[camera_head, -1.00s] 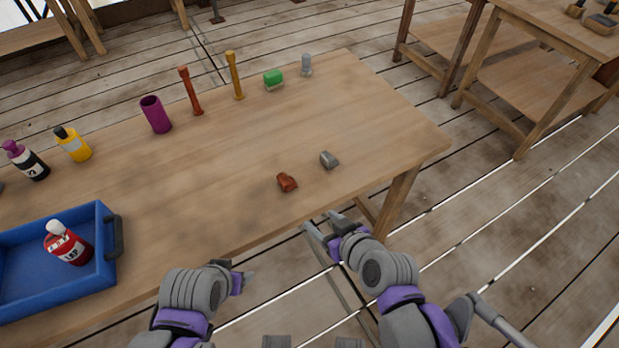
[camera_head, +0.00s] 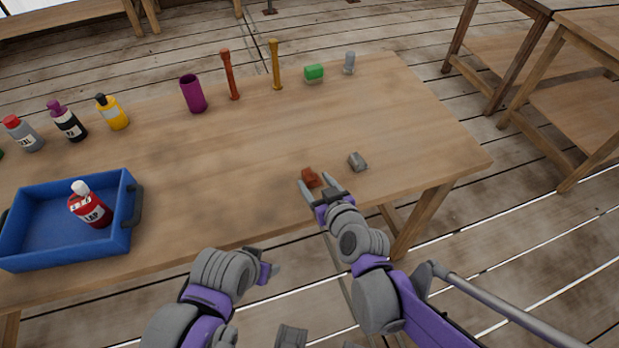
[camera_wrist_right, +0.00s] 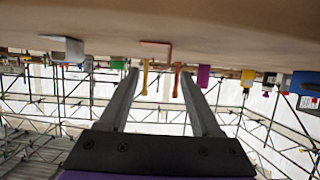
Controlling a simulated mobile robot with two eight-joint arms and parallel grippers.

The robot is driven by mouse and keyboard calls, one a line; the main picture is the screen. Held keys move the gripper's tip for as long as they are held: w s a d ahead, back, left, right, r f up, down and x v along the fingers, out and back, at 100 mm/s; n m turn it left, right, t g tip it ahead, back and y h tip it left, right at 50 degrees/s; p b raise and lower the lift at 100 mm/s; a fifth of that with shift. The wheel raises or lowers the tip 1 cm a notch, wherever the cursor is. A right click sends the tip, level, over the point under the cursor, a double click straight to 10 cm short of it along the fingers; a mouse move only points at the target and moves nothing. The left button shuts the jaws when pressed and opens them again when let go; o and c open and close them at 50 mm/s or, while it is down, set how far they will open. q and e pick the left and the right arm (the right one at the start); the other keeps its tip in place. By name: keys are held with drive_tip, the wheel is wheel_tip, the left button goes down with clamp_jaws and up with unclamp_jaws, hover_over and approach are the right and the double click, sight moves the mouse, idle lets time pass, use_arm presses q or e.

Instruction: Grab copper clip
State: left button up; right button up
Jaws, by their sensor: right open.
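The copper clip (camera_head: 311,177), a small reddish-brown piece, lies on the wooden table (camera_head: 250,150) near its front edge. My right gripper (camera_head: 315,183) is open at the clip, with one finger on each side of it in the head view. In the right wrist view, which looks upside down, the copper clip (camera_wrist_right: 157,46) shows beyond the open fingertips (camera_wrist_right: 158,74), lined up with the gap. I see no contact. My left gripper (camera_head: 268,268) is in front of the table; its jaw state is unclear.
A grey clip (camera_head: 357,161) lies just right of the copper one. A blue tray (camera_head: 135,215) with a red bottle (camera_head: 92,208) stands at left. Bottles, a purple cup (camera_head: 193,94), two posts and a green block (camera_head: 314,73) line the back. The table's middle is clear.

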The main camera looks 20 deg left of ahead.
sight(309, 175)
drive_tip(key=x, duration=0.3)
drive_tip(key=shift+w+a, duration=0.1)
drive_tip(key=shift+a, duration=0.05)
drive_tip(key=shift+c, duration=0.3)
clamp_jaws()
